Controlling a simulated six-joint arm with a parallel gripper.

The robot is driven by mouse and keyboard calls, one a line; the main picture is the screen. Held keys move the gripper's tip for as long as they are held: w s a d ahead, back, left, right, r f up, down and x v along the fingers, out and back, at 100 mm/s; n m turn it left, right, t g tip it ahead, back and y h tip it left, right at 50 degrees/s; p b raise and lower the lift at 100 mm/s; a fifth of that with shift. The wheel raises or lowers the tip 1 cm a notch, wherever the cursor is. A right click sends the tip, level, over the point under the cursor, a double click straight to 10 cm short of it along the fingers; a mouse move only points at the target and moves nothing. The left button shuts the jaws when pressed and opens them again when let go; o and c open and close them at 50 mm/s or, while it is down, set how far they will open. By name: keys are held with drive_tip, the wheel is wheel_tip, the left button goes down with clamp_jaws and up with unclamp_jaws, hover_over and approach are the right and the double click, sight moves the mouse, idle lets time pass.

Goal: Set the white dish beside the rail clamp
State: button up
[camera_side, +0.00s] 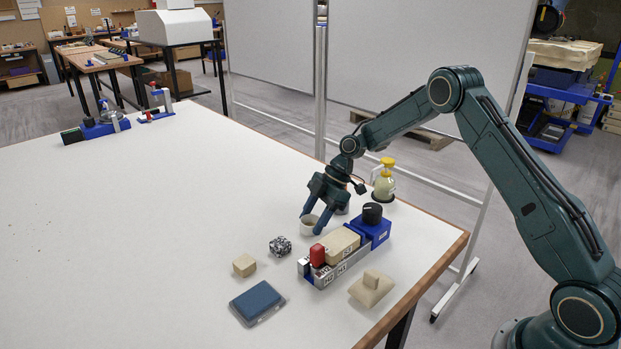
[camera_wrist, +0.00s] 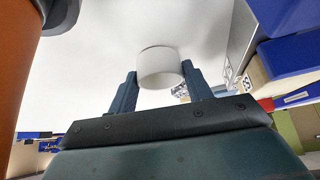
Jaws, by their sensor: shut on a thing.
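The small white dish (camera_side: 309,224) is between the fingers of my gripper (camera_side: 313,221) in the side view. In the wrist view the white dish (camera_wrist: 160,68) sits between the two fingertips of my gripper (camera_wrist: 160,85), which are shut on it. I cannot tell whether the dish touches the table. The rail clamp (camera_side: 340,258) lies just right of and in front of the dish, with a beige block, a red piece and a blue end with a black knob. Part of it shows at the right of the wrist view (camera_wrist: 285,65).
A speckled grey rock (camera_side: 280,246), a beige cube (camera_side: 244,265) and a dark blue pad (camera_side: 257,301) lie left and in front of the clamp. A beige handled block (camera_side: 371,289) lies right of it. A yellow-topped bottle (camera_side: 384,181) stands behind. The table's left side is largely clear.

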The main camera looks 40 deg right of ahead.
drive_tip(key=shift+f, duration=0.1)
drive_tip(key=o, duration=1)
drive_tip(key=v, duration=1.2)
drive_tip(key=shift+r, duration=0.2)
